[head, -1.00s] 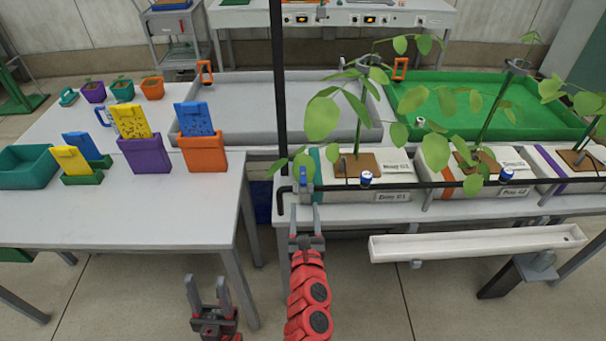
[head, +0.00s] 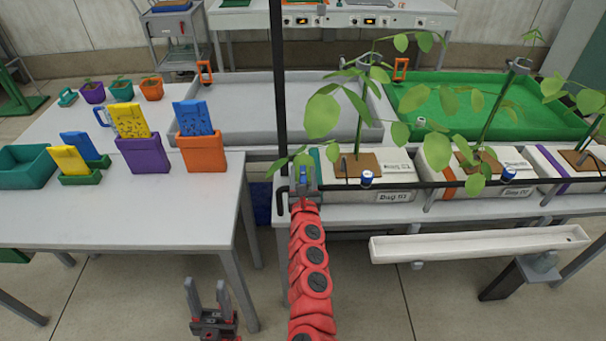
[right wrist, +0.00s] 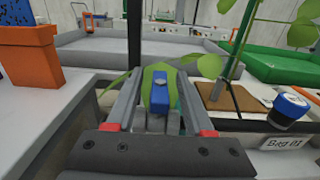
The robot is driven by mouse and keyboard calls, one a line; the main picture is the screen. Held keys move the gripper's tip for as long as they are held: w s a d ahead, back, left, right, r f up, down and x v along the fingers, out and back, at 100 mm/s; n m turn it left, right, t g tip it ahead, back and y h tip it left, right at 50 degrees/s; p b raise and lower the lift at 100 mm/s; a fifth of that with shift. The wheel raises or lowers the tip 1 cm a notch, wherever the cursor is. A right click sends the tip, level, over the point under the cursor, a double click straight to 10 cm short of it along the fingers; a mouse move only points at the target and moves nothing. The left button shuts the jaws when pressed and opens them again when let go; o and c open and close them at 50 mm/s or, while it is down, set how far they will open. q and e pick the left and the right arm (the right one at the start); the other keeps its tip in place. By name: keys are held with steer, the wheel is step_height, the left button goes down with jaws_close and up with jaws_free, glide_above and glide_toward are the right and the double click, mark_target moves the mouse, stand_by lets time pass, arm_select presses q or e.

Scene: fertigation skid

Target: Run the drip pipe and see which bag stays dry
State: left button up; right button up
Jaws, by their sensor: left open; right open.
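A black drip pipe (head: 400,186) runs along the front of the grow bags. A blue valve handle (right wrist: 161,93) at its left end sits between the open fingers of my right gripper (head: 305,176); I cannot tell whether they touch it. Blue-capped emitters stand at the first bag (head: 367,178) and the second bag (head: 508,174). The first bag (head: 395,166), second bag (head: 510,163) and third bag (head: 556,160) are white, each with a plant. The first bag's label shows in the right wrist view (right wrist: 282,142). My left gripper (head: 207,290) is open and empty, low before the left table.
A white gutter (head: 480,243) hangs below the bags. A black upright post (head: 279,80) rises beside the valve. The left table (head: 130,220) holds orange (head: 202,152) and purple (head: 146,154) pots with cards. Grey (head: 240,110) and green (head: 540,115) trays lie behind.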

jaws_close()
stand_by(0.4)
